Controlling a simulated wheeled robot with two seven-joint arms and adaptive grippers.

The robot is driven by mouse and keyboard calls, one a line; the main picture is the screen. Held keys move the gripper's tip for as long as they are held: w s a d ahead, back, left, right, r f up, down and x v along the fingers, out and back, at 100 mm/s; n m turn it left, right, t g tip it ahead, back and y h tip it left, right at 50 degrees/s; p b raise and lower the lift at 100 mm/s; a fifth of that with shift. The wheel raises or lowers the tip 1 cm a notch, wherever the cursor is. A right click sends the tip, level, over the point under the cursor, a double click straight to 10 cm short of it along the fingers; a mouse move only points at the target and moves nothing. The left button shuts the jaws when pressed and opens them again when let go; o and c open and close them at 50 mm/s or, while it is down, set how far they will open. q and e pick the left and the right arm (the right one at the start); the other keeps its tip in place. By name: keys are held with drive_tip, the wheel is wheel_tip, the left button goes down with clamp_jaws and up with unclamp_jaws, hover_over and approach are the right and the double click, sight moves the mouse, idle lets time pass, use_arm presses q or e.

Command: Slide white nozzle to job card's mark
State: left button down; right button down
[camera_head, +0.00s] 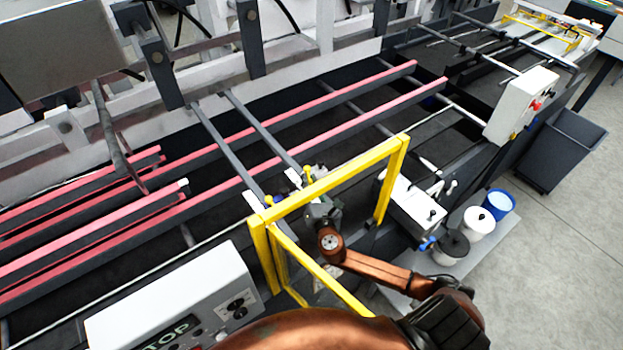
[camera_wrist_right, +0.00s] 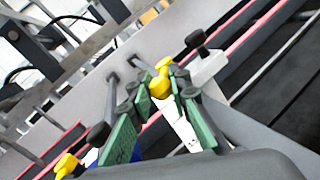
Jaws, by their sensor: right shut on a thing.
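My right gripper (camera_head: 318,200) reaches past the yellow frame to the crossbars of the machine. In the right wrist view its green-padded fingers (camera_wrist_right: 160,105) close in around a small yellow knob (camera_wrist_right: 160,82), which they seem to hold. A white strip with small dark marks (camera_wrist_right: 181,128) shows between the fingers; I cannot tell whether it is the job card. A white block (camera_wrist_right: 208,70) with a black knob sits just beyond the fingertips; I cannot tell whether it is the white nozzle. A second yellow knob (camera_wrist_right: 66,165) is at lower left. My left gripper is out of view.
A yellow guard frame (camera_head: 335,178) stands close around my right arm. Long red-topped rails (camera_head: 330,135) run behind it. A white control box (camera_head: 175,305) is at lower left. White, black and blue pots (camera_head: 478,222) stand on a shelf at right.

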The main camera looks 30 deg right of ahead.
idle(0.3)
drive_tip(key=c, duration=1.8)
unclamp_jaws()
drive_tip(key=shift+o, duration=0.2)
drive_tip(key=v, duration=1.2)
